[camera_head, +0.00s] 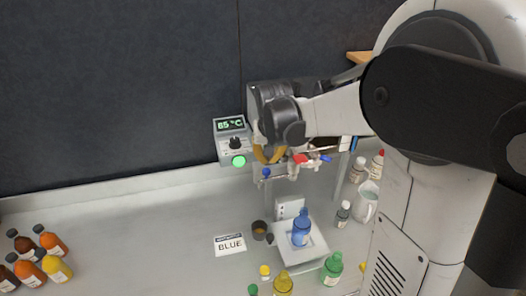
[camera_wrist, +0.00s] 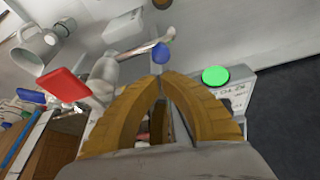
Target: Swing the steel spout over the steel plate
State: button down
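My gripper (camera_head: 268,160) is at the front of the evaporator, just right of its control box. Its yellow fingers curve together, and their tips meet or nearly meet in the wrist view (camera_wrist: 161,78). The steel spout (camera_wrist: 135,52) is a thin pale tube just beyond the fingertips. A blue knob (camera_wrist: 160,53) is on it, close to the tips; the blue knob also shows below my gripper in the head view (camera_head: 266,172). I see no clear grip on the spout. A pale square plate (camera_head: 318,248), perhaps the steel plate, lies below and to the right, with a blue bottle (camera_head: 301,230) on it.
The control box (camera_head: 229,126) reads 85 °C and has a green button (camera_head: 238,161). Red (camera_wrist: 64,84) and blue (camera_wrist: 30,96) handles are near the fingers. A small dark cup (camera_head: 259,230), a BLUE card (camera_head: 229,244) and several bottles stand on the counter.

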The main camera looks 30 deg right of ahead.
jog(key=shift+x, duration=0.85)
jog(key=shift+s+a+n+y, duration=0.3)
jog(key=shift+s+n, duration=0.25)
jog(key=shift+n, duration=0.25)
jog(key=shift+s+a+r+n+p, duration=0.1)
jog(key=shift+s+a+n+p, duration=0.05)
jog(key=shift+s+n+p, duration=0.45)
jog(key=shift+s+p, duration=0.7)
jog(key=shift+s, duration=1.8)
